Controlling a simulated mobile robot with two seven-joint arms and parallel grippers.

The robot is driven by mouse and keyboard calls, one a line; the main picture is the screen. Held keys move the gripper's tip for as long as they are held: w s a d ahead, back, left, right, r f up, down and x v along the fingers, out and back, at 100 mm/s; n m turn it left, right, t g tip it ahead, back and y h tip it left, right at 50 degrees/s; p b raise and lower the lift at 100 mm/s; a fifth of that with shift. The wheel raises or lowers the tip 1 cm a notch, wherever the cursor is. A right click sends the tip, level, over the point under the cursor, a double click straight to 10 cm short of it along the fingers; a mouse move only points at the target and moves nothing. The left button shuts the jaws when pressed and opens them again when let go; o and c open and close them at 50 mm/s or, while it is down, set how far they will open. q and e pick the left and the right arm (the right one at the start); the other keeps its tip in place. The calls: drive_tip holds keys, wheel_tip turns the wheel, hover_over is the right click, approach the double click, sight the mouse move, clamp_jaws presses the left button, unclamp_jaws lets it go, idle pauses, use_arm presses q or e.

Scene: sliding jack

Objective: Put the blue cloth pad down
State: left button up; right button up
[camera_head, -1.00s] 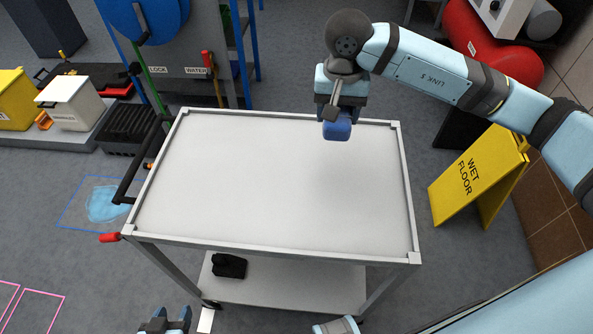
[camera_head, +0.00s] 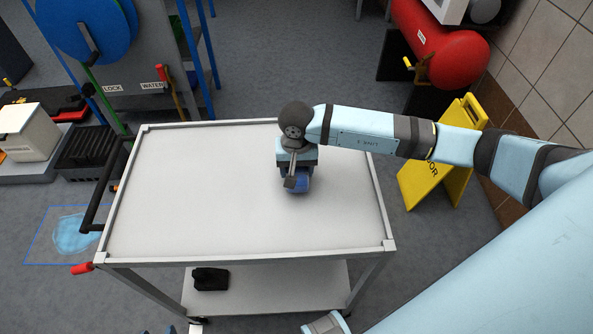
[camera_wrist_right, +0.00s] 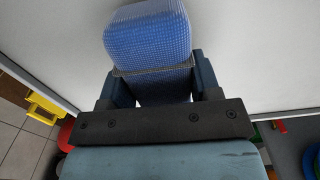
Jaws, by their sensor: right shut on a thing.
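The blue cloth pad (camera_head: 298,185) is in my right gripper (camera_head: 296,175), over the right-hand part of the white cart top (camera_head: 200,190). In the right wrist view the pad (camera_wrist_right: 148,38) shows a blue woven surface and sits between the two fingers of the gripper (camera_wrist_right: 152,85). The gripper is shut on it. The pad is low over the cart top; I cannot tell whether it touches. My left gripper is barely at the bottom edge of the head view, and its jaws cannot be made out.
The cart top is otherwise bare, with a raised rim. A black object (camera_head: 210,279) lies on the lower shelf (camera_head: 265,290). A yellow wet-floor sign (camera_head: 418,183) stands right of the cart. A blue puddle (camera_head: 75,234) is on the floor at left.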

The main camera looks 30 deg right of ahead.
drive_tip(key=shift+f, duration=0.95)
drive_tip(key=shift+f+b, duration=0.25)
drive_tip(key=shift+b, duration=0.05)
drive_tip(key=o, duration=0.9)
drive_tip(key=shift+r, duration=0.1)
drive_tip(key=shift+r, duration=0.1)
